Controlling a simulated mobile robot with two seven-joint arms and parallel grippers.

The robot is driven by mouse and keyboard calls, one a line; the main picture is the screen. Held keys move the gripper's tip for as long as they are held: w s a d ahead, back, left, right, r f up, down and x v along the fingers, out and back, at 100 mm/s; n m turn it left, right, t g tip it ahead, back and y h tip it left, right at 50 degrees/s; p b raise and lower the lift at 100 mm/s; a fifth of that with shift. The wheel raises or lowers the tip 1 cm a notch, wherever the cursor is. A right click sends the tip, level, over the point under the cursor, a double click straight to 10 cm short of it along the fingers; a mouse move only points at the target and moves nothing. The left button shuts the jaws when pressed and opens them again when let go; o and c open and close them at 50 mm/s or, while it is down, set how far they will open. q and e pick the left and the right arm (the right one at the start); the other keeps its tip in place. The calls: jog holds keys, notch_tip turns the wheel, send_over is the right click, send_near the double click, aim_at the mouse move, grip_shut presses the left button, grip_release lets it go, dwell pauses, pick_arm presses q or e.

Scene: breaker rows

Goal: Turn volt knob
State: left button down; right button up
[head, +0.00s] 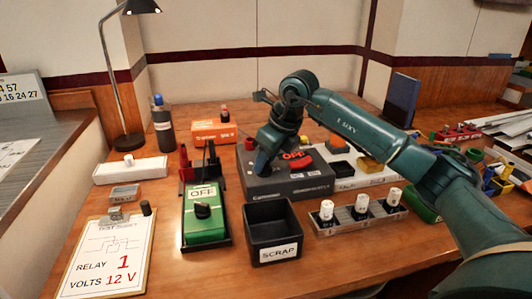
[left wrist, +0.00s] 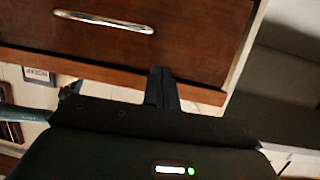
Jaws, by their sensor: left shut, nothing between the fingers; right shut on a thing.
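A clipboard card (head: 105,255) reads RELAY 1, VOLTS 12 V. In the left wrist view my left gripper (left wrist: 161,88) is shut and empty, in front of a brown drawer front (left wrist: 140,40).
A green box (head: 205,222) with an OFF label and black knob stands left of the black SCRAP bin (head: 272,220). A grey rack (head: 355,217) holds white-topped cylinders at front right. A lamp (head: 125,80) stands at back left. Bare wood shows along the front.

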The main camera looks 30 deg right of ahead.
jog(key=shift+d+r+n+y+p, duration=0.15)
jog(key=shift+n+y+p, duration=0.35)
jog(key=shift+n, duration=0.7)
pick_arm(q)
jog(key=shift+s+a+r+n+p, duration=0.15)
jog(key=shift+a+r+n+p, duration=0.2)
jog(key=shift+r, duration=0.45)
jog(key=shift+s+a+r+n+p, duration=0.15)
jog(key=shift+a+r+n+p, duration=0.15)
jog(key=shift+r, duration=0.45)
pick_arm(e)
jog(key=shift+w+n+g, duration=0.1)
jog(key=shift+n+g, duration=0.4)
jog(key=shift+n, duration=0.5)
pick_arm(q)
jog(key=shift+s, duration=0.15)
pick_arm(e)
jog(key=o, duration=1)
pick_arm(q)
jog(key=shift+s+a+r+n+t+y+p, duration=0.1)
jog(key=shift+a+r+n+t+y+p, duration=0.1)
jog(key=shift+r+p, duration=0.25)
jog(key=shift+a+r+n+t+y+p, duration=0.1)
jog(key=shift+a+r+n+p, duration=0.05)
jog(key=shift+r+p, duration=0.3)
pick_arm(e)
jog(key=v, duration=1.3)
jog(key=shift+d, duration=0.15)
